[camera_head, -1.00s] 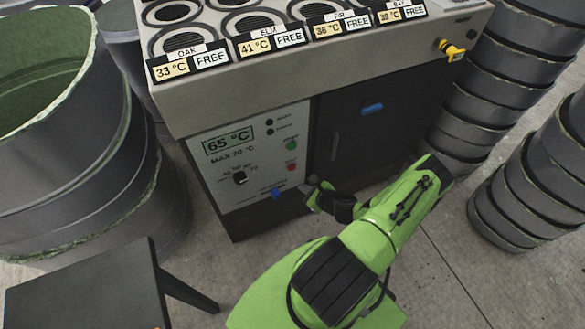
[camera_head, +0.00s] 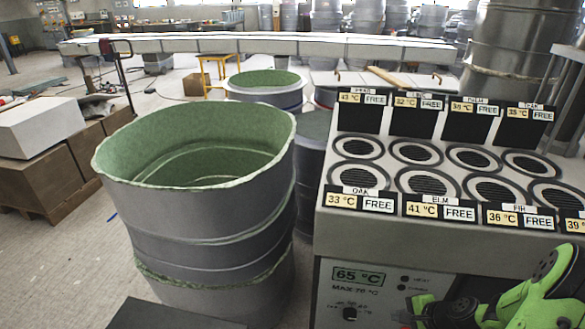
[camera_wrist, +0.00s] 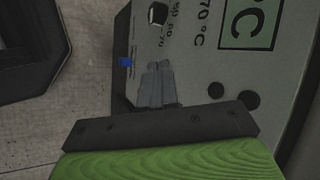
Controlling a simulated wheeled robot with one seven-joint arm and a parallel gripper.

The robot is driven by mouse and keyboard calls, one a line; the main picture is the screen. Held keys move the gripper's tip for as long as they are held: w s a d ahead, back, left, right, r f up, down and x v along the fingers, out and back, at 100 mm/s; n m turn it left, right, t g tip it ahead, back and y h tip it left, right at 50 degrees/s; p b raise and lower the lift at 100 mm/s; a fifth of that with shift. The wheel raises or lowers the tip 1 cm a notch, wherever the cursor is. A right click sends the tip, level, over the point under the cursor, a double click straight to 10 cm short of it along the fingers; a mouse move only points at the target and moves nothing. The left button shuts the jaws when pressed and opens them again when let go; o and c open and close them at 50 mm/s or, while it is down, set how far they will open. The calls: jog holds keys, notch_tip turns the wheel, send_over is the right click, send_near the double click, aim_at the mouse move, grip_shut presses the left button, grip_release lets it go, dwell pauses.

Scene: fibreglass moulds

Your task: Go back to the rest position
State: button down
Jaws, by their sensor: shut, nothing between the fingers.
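My gripper (camera_wrist: 157,82) shows in the wrist view with its two grey fingers together and nothing between them. It is in front of the heater cabinet's control panel (camera_wrist: 195,50), beside a small blue part (camera_wrist: 126,61); I cannot tell if it touches. In the head view my green arm shows at the lower right, in front of the cabinet (camera_head: 335,240), and its fingers are not clear. The panel display (camera_head: 358,276) reads 65 °C. The top holds round vents with name tags marked FREE, such as OAK (camera_head: 360,199).
A large grey mould with a green inside (camera_head: 205,210) stands left of the cabinet. A dark flat top (camera_head: 170,318) is at the bottom edge. Brown boxes (camera_head: 45,185) stand at the far left. Bare floor (camera_head: 60,270) lies at the lower left.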

jog(key=s+a+r+n+g+h+p, duration=0.1)
jog(key=s+a+r+n+h+p, duration=0.15)
jog(key=a+r+n, duration=0.65)
jog(key=s+a+r+n+g+h+p, duration=0.1)
jog(key=s+a+r+n, duration=0.15)
jog(key=r, duration=1.25)
jog(key=s+a+r+n+p, duration=0.1)
jog(key=s+a+r+n, duration=0.1)
jog(key=s+r, duration=0.3)
jog(key=s+a+r+n+t+p, duration=0.1)
jog(key=s+a+r+n, duration=0.2)
jog(key=s+r, duration=0.2)
jog(key=s, duration=0.3)
